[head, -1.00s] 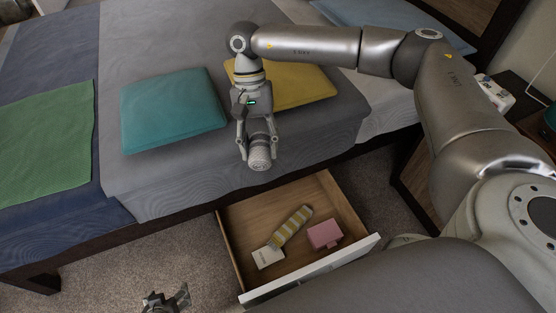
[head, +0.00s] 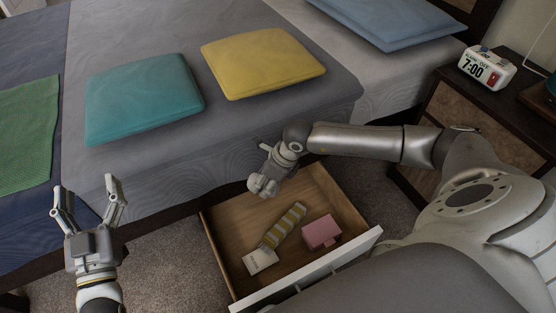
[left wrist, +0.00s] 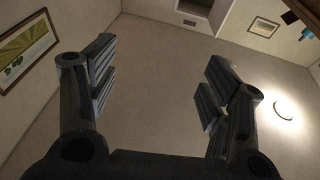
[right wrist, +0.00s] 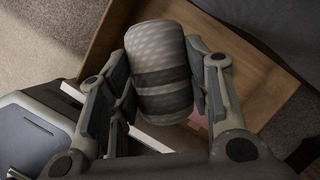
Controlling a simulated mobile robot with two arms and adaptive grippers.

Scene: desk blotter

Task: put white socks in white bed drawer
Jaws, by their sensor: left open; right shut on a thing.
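The white socks (right wrist: 160,70), a rolled pair with dark stripes, are clamped between the fingers of my right gripper (right wrist: 163,85) in the right wrist view. In the head view, my right gripper (head: 270,178) holds the socks (head: 261,186) above the far inner part of the open bed drawer. The drawer (head: 345,256) has a white front and wooden inside; its wooden wall also shows in the right wrist view (right wrist: 108,40). My left gripper (head: 88,205) is open and empty at the left, fingers pointing up; its spread fingers show in the left wrist view (left wrist: 155,80).
In the drawer lie a yellow-grey striped item (head: 284,224), a small white box (head: 260,260) and a pink box (head: 321,233). The bed (head: 230,130) behind carries teal (head: 143,97), yellow (head: 263,62) and blue (head: 388,18) cushions. A nightstand with a clock (head: 486,68) stands right.

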